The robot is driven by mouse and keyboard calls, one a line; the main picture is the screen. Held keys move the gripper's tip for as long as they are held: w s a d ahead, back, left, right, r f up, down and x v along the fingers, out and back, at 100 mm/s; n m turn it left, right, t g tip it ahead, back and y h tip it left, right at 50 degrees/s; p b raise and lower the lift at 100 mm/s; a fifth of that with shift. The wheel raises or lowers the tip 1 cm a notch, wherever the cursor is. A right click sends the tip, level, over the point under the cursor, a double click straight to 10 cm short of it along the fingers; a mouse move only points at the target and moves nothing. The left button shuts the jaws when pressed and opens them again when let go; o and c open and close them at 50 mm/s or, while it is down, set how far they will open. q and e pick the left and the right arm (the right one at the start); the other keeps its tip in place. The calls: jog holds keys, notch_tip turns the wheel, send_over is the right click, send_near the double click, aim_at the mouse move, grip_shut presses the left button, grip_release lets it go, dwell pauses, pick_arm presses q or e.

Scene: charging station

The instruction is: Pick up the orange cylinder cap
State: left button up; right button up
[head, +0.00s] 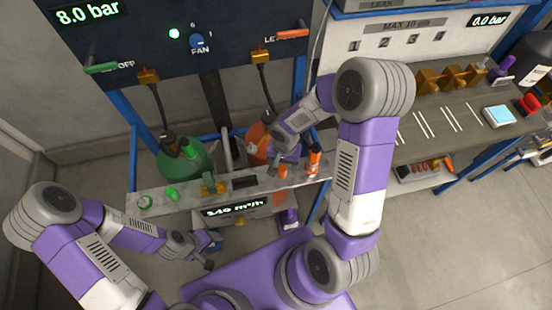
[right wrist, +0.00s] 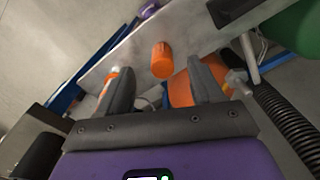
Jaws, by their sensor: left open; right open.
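The orange cylinder cap (head: 283,171) stands on the narrow grey shelf (head: 240,193). In the right wrist view the cap (right wrist: 162,60) is a small ribbed orange cylinder in the gap ahead of the fingers, with neither finger visibly touching it. My right gripper (head: 284,160) is open and empty, reaching down close to the cap; its two dark fingers (right wrist: 162,82) show in the wrist view. The orange gas cylinder (head: 257,142) stands behind the shelf, partly hidden by my right arm. My left gripper (head: 209,253) is open and empty, low in front of the shelf at the left.
An orange item with a white band (head: 314,160) stands on the shelf just right of the cap. A green cylinder (head: 188,162) stands behind.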

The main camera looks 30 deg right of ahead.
aim_at(283, 168)
jog(key=shift+w+d+f, duration=0.15)
jog(key=shift+w+d, duration=0.1)
jog(key=shift+d, duration=0.05)
notch_tip(283, 168, down, 7)
jog(key=shift+w+r+b, duration=0.15)
jog(key=shift+b, duration=0.65)
jog(key=shift+c, duration=0.2)
jog(key=c, duration=1.1)
jog(key=shift+o, duration=0.2)
notch_tip(283, 168, up, 10)
jog(key=shift+a+p, duration=0.1)
jog(key=shift+p, duration=1.1)
